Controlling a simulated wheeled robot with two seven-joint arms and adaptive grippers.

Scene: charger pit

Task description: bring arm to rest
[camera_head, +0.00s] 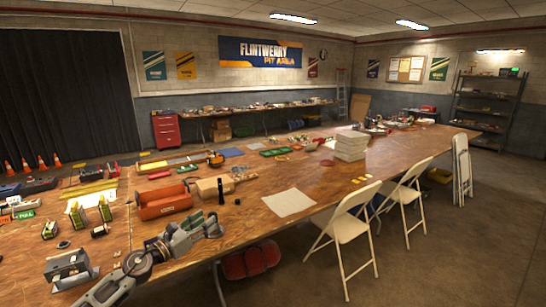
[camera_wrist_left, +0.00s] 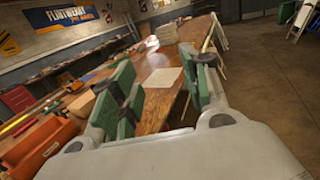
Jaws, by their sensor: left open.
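My left arm comes in from the bottom left of the head view. My left gripper (camera_head: 214,226) is above the near edge of the long wooden table, to the right of the orange toolbox. In the left wrist view the two green-padded fingers of the left gripper (camera_wrist_left: 160,95) stand wide apart with nothing between them. The wooden table (camera_head: 240,213) shows beyond the fingers. My right gripper is in neither view.
An orange toolbox (camera_head: 163,203) and a wooden block (camera_head: 214,186) are close behind the gripper. A white sheet (camera_head: 289,203) lies to its right on clear tabletop. A grey metal holder (camera_head: 70,268) stands at left. Folding chairs (camera_head: 345,228) line the near edge.

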